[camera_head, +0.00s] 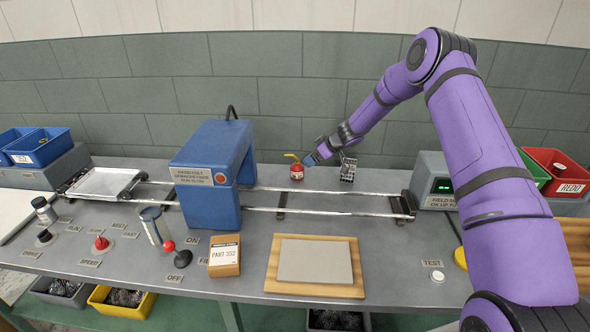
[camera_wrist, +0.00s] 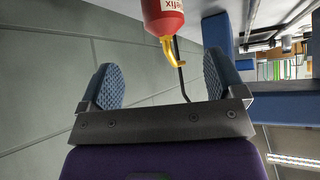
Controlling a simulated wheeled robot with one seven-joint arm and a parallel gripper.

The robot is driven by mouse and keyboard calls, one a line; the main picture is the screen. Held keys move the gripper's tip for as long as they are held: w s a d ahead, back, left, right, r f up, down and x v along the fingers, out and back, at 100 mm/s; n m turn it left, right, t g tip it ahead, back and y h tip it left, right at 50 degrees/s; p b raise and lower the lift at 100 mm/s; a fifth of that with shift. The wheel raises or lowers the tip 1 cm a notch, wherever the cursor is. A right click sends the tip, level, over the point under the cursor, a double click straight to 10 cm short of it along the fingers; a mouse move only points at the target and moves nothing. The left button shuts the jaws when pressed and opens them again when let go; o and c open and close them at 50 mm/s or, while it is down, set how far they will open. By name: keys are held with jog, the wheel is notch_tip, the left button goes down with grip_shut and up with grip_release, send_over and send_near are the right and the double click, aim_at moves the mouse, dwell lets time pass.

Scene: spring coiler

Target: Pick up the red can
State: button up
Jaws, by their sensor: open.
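The red can (camera_head: 296,172) stands upright at the back of the bench, behind the rails, with a yellow nozzle (camera_head: 291,155) on top. In the wrist view the red can (camera_wrist: 163,14) is at the top edge, partly cut off, with its yellow nozzle pointing toward my gripper. My gripper (camera_head: 314,158) is just right of the can in the head view. Its two blue fingers (camera_wrist: 162,55) are spread open with nothing between them. The can is beyond the fingertips, roughly in line with the gap; I cannot tell the exact distance.
A blue machine housing (camera_head: 212,175) with a dark cable stands left of the can. Two metal rails (camera_head: 330,191) run in front. A grey display box (camera_head: 437,180) and red bin (camera_head: 556,171) are farther right.

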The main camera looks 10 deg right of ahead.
aim_at(301, 167)
jog(key=x, duration=0.5)
jog(key=shift+w+a+f, duration=0.1)
jog(key=shift+w+f, duration=0.05)
jog(key=shift+f, duration=0.2)
jog(key=shift+s+f+x, duration=0.1)
jog(key=shift+s+x, duration=0.1)
jog(key=shift+x, duration=1.15)
jog(key=shift+s+f+x, duration=0.1)
jog(key=shift+s+x, duration=0.1)
jog(key=shift+x, duration=1.1)
jog(key=shift+a, duration=0.1)
jog(key=c, duration=1.1)
